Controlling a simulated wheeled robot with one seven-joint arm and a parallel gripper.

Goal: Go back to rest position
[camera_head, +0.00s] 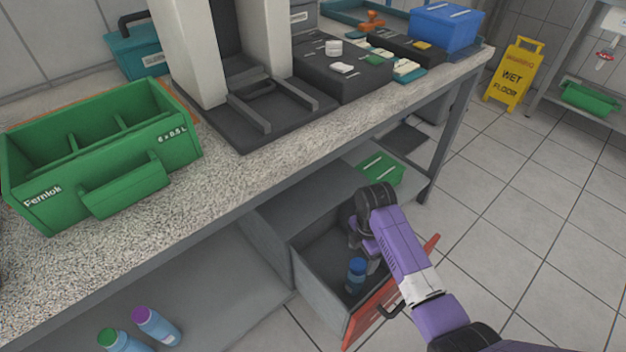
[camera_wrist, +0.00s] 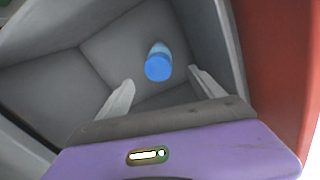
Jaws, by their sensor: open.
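My gripper (camera_wrist: 162,92) is open and empty, pointing down into an open drawer under the counter. The drawer (camera_head: 318,285) is grey with a red front and a dark handle. A blue-capped bottle (camera_head: 355,275) stands inside the drawer. In the wrist view the bottle (camera_wrist: 158,62) shows ahead of and between my two light fingers, apart from both. In the head view my purple arm reaches in from the lower right, and my fingertips are hidden.
The speckled counter (camera_head: 110,262) carries a green divided crate (camera_head: 135,178) and a rack stand. Bottles with green and purple caps (camera_head: 142,314) are on the shelf below. A yellow wet-floor sign (camera_head: 513,75) stands at the back right. The tiled floor (camera_head: 530,220) at right is clear.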

